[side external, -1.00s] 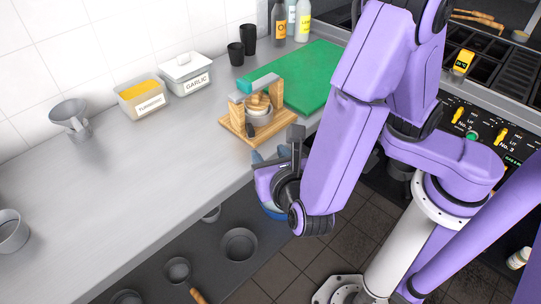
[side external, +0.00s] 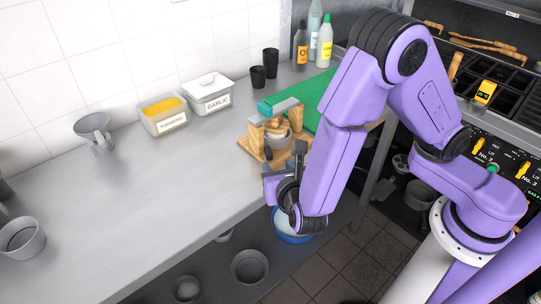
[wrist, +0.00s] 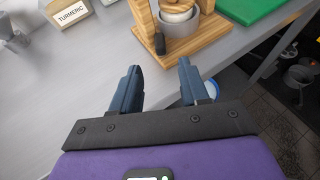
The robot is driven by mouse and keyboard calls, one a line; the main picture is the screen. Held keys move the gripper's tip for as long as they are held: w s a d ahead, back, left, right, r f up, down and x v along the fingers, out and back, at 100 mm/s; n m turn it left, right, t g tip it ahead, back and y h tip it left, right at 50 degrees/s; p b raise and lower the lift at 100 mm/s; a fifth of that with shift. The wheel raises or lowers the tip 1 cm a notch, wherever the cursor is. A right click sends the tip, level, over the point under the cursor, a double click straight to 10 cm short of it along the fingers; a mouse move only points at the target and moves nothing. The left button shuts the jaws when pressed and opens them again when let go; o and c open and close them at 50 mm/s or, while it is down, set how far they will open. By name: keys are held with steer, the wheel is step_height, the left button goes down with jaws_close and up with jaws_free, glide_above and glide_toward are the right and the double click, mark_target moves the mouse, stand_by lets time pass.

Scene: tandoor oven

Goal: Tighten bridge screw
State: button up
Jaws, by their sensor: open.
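A small wooden press (side external: 248,143) stands near the counter's front edge, with wooden posts and a grey and green bar (side external: 285,105) across the top. A grey pot (side external: 278,141) with a pale round piece and a wooden knob (side external: 274,124) sits under the bar. A dark upright knob (wrist: 160,44) stands at the press's front; I cannot tell whether it is the bridge screw. My gripper (wrist: 159,67) is open and empty, its blue fingers pointing toward the press, short of the dark knob. The bar is out of the wrist view.
Turmeric (side external: 163,115) and garlic (side external: 208,95) containers stand by the wall. A grey funnel-like cup (side external: 93,127) is further left. A green board (side external: 308,92) lies behind the press. A shelf with bowls (side external: 249,266) is below. The counter left of the press is clear.

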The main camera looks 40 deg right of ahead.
mark_target(270, 156)
steer(key=x, duration=0.8)
steer(key=shift+w+d+f, duration=0.15)
steer(key=shift+w+f, duration=0.05)
steer(key=shift+w, duration=0.15)
jaws_close()
